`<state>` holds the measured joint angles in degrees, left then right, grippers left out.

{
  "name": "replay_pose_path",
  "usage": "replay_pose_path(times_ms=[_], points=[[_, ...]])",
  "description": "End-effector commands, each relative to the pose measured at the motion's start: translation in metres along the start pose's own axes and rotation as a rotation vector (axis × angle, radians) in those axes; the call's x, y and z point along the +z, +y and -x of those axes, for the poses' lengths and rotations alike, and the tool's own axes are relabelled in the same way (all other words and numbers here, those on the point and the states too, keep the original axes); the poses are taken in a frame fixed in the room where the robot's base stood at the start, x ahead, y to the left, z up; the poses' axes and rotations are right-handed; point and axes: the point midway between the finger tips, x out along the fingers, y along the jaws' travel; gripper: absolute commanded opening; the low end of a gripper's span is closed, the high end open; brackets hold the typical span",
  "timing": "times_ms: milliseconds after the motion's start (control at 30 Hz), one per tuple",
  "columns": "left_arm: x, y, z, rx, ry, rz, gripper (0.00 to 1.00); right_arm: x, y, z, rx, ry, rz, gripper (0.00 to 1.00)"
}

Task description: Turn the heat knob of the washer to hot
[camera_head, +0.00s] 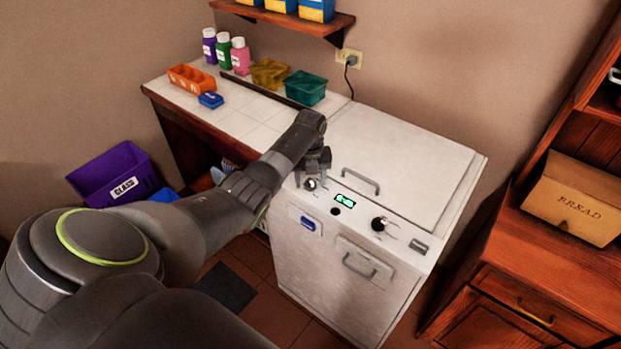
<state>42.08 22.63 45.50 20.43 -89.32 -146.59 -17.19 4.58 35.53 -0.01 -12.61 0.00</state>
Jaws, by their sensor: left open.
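The washer (300,245) is a white top-loading machine in the middle of the view. Its front panel carries a knob at the left (311,184), a small green display (345,201), a dark round button (336,211) and a black-and-silver knob (379,223) at the right. My left gripper (313,178) is open and points down at the left knob. Its fingers are around or right beside that knob; I cannot tell whether they touch it. The gripper partly hides the knob, and its setting cannot be read. My right gripper is not in view.
A tiled counter (245,128) left of the washer holds bottles (223,50), an orange tray (191,78) and a teal bin (305,88). A purple bin (112,174) stands on the floor at left. A wooden cabinet with a bread box (576,198) stands at right.

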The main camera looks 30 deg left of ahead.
Motion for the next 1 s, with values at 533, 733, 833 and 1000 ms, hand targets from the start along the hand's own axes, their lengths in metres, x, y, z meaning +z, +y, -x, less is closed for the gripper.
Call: replay_pose_path(times_ms=[533,733,833,1000], points=[[0.001,0.000,0.062,-0.001,-0.005,0.000,0.55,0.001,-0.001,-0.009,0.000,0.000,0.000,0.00],[0.001,0.000,0.112,-0.002,-0.006,0.000,0.55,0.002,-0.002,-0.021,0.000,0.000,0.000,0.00],[0.001,-0.001,0.137,-0.002,-0.005,-0.001,0.55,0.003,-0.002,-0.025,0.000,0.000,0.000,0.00],[0.000,0.000,0.165,0.001,0.001,0.000,0.55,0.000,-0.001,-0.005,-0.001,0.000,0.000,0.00]])
